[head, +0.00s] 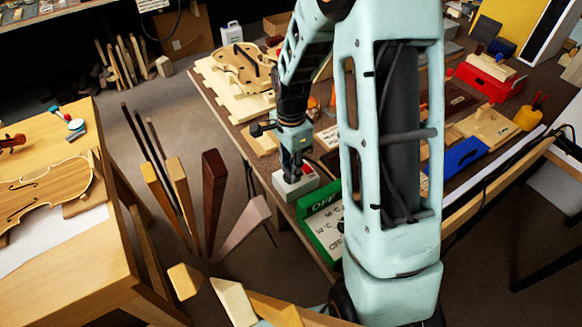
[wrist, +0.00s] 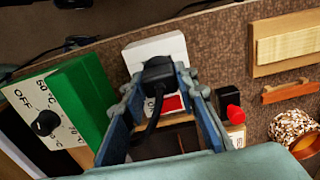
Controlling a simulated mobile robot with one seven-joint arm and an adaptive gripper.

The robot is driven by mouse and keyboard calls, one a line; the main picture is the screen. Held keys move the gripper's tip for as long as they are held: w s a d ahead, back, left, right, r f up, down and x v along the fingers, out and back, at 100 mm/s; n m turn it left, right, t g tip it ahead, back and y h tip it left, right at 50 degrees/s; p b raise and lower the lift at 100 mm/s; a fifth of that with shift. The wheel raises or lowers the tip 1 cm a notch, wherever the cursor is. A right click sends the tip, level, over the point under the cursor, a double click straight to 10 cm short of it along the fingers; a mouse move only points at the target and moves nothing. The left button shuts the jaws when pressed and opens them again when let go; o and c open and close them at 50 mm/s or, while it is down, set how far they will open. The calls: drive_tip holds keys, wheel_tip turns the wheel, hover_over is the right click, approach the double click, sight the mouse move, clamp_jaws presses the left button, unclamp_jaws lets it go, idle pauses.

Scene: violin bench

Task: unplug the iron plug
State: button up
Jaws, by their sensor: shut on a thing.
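The black iron plug (wrist: 158,72) sits between my fingertips in the wrist view, with its dark cord (wrist: 150,125) running down toward the camera. My gripper (wrist: 160,82) is shut on the plug. A white socket block (wrist: 152,48) lies directly behind the plug; I cannot tell whether the plug is fully seated in it. In the head view my gripper (head: 296,172) points down at the white socket block (head: 296,186) near the bench's left edge. The plug itself is hard to make out there.
A green control box (wrist: 90,95) with an OFF dial stands left of my gripper. A small black and red item (wrist: 232,105), a wooden block (wrist: 285,48) and a bowl of granules (wrist: 296,128) lie right. Wooden sticks (head: 170,190) stand beside the bench.

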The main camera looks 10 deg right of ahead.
drive_tip(key=c, duration=0.3)
drive_tip(key=shift+r+p, duration=0.5)
drive_tip(key=shift+r, duration=0.25)
idle(0.9)
drive_tip(key=shift+r+p, duration=0.5)
drive_tip(key=shift+r, duration=0.25)
drive_tip(key=shift+r+p, duration=2.45)
drive_tip(key=shift+r, duration=1.1)
